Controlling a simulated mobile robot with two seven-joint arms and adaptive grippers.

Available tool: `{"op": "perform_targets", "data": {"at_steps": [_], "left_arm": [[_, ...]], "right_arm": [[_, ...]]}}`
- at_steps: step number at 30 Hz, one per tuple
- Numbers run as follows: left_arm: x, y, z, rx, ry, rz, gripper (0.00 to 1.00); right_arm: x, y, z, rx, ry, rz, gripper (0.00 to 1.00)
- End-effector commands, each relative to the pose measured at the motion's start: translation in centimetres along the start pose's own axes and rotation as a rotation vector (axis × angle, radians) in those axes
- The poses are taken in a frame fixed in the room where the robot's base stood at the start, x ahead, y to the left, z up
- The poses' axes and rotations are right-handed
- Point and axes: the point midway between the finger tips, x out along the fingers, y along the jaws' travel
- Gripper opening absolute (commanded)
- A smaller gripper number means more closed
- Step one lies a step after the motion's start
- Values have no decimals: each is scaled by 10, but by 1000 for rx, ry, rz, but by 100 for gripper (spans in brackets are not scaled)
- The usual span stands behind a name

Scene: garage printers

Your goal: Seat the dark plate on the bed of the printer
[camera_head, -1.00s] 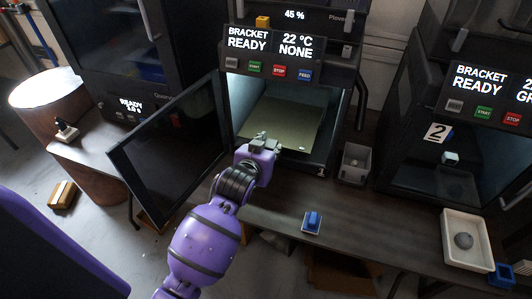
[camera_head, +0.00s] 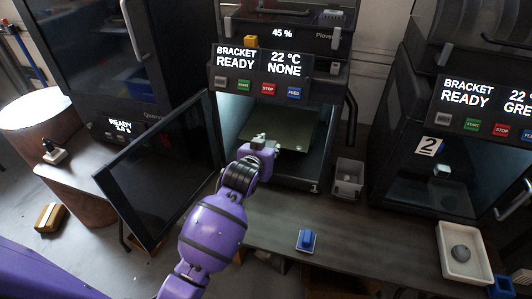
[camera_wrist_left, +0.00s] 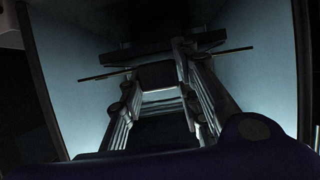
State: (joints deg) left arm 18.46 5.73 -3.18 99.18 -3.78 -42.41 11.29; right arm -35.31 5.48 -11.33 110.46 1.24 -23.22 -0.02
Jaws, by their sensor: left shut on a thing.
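The dark plate (camera_head: 291,131), flat and olive-grey, is inside the lit chamber of the open printer (camera_head: 310,184) marked 1. My left gripper (camera_head: 262,140) is at the chamber's mouth, shut on the plate's near edge. In the left wrist view the fingers (camera_wrist_left: 158,72) close at the middle, and the plate (camera_wrist_left: 232,51) shows as a thin edge-on line on both sides. The bed is hidden under the plate, and I cannot tell whether the two touch. My right gripper is not in view.
The printer's open door (camera_head: 160,170) stands out left of my arm. A grey bin (camera_head: 348,180) is right of the printer. A blue-topped block (camera_head: 306,240) lies on the bench in front. Printer 2 (camera_head: 430,190) and a white tray (camera_head: 464,253) are at the right.

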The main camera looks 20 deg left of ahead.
Motion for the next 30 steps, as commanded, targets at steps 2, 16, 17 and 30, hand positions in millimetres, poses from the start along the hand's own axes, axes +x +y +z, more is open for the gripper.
{"op": "perform_targets", "data": {"at_steps": [2, 16, 17, 30], "left_arm": [[6, 0, -4, 0, 4, 1, 0], [40, 0, -19, 0, 3, 1, 0], [43, 0, -20, 0, 3, 1, 0], [67, 0, -31, 0, 4, 1, 0]], "right_arm": [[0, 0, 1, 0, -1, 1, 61], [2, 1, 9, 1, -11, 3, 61], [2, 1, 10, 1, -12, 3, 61], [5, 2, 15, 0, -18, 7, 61]]}}
